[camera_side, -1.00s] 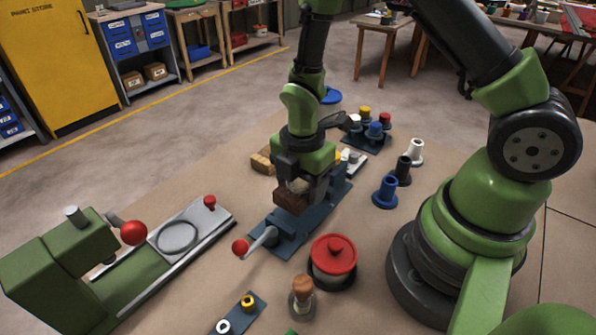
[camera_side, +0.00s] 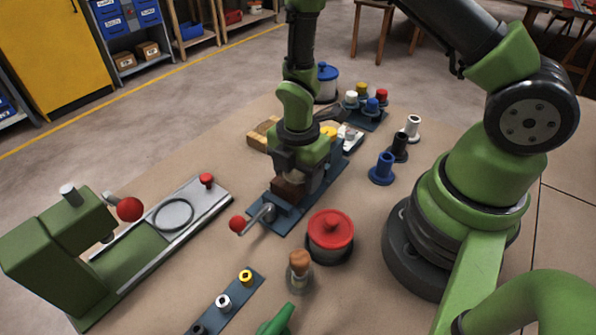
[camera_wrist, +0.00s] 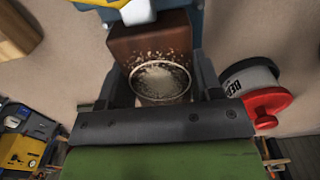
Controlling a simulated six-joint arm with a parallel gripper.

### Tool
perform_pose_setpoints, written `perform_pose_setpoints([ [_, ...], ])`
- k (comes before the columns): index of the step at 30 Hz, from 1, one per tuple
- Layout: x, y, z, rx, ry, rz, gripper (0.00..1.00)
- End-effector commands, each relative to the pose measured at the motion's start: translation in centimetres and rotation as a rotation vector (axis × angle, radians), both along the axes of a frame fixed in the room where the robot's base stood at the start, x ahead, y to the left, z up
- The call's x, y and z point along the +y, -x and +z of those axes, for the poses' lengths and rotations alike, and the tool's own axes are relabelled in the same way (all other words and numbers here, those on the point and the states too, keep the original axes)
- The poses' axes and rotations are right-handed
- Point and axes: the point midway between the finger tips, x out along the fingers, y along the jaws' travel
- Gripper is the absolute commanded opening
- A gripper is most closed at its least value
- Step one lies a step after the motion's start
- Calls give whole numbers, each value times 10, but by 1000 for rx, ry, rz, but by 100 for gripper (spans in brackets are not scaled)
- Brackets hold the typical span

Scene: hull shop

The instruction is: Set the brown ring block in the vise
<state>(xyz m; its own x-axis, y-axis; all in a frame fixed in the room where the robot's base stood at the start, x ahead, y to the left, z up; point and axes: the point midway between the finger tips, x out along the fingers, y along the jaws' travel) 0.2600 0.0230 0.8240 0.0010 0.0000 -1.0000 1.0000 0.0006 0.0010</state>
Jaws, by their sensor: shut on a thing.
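The brown ring block (camera_side: 287,188) is a dark brown block held low at the vise. In the wrist view the brown block (camera_wrist: 150,40) has a pale, speckled round ring on the side facing the camera. My gripper (camera_side: 295,176) is shut on it; its dark fingers show on both sides of the ring in the wrist view (camera_wrist: 160,92). The blue-grey vise (camera_side: 283,219), with a red ball handle (camera_side: 238,224), lies under the gripper. My gripper hides much of the vise jaws. I cannot tell whether the block touches the vise.
A red-lidded pot (camera_side: 331,238) stands close right of the vise. A wooden-topped tool (camera_side: 299,267) stands in front. A green press (camera_side: 60,240) is at left. Blue (camera_side: 383,170), black and white spools stand right. Bench between press and vise is mostly clear.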

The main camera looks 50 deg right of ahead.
Motion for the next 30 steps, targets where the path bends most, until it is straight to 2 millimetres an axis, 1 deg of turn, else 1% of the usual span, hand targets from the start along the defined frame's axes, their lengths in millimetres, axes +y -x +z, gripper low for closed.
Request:
perform_pose_setpoints([
  [17,0,0,0,0,0,0,34],
  [30,0,0,-7,1,0,0,34],
])
